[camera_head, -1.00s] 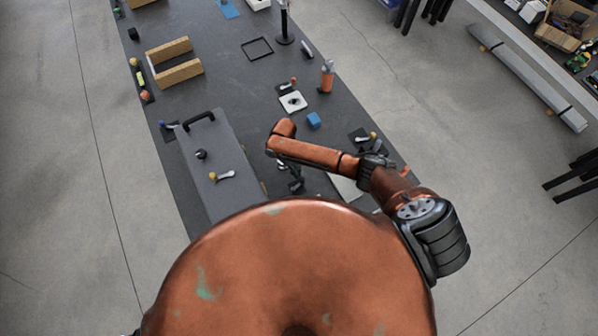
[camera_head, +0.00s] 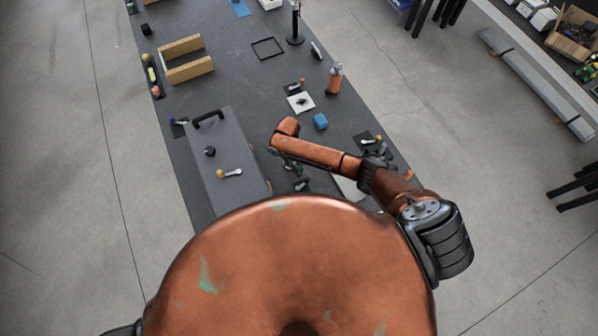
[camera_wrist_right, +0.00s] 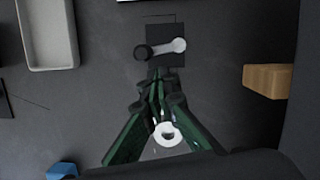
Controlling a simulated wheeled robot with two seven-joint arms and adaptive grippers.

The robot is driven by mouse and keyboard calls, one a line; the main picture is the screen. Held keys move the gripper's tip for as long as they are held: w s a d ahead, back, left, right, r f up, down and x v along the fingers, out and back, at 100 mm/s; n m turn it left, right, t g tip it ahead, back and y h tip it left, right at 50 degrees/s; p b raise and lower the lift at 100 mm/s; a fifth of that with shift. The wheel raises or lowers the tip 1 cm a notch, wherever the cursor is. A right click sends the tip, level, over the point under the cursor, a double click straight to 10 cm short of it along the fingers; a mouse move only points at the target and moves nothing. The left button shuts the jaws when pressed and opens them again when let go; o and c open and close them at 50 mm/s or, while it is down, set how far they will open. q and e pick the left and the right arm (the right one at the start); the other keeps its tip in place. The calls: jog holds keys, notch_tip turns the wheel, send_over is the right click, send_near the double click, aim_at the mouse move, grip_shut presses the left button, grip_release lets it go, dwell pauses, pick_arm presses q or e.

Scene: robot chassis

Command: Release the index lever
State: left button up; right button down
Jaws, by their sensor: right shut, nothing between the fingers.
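In the right wrist view a lever (camera_wrist_right: 175,46) with a pale arm and a black round knob lies across a dark plate (camera_wrist_right: 160,60). My right gripper (camera_wrist_right: 158,76) is shut and empty, its green-sided fingers pointing at the lever with their tips just below it; contact cannot be told. In the head view the right gripper (camera_head: 290,165) is mostly hidden under my copper arm. Another pale lever with a yellow knob (camera_head: 231,172) sits on the grey panel (camera_head: 217,142). Which one is the index lever is not marked. My left gripper is not in view.
A blue block (camera_head: 320,121), a white plate (camera_head: 301,102) and an orange bottle (camera_head: 335,78) stand beyond my right arm. The wrist view shows a grey tray (camera_wrist_right: 47,33) and a tan block (camera_wrist_right: 266,80).

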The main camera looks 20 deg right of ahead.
jog(key=p+v, duration=0.4)
jog(key=v, duration=0.3)
jog(key=shift+r, duration=0.35)
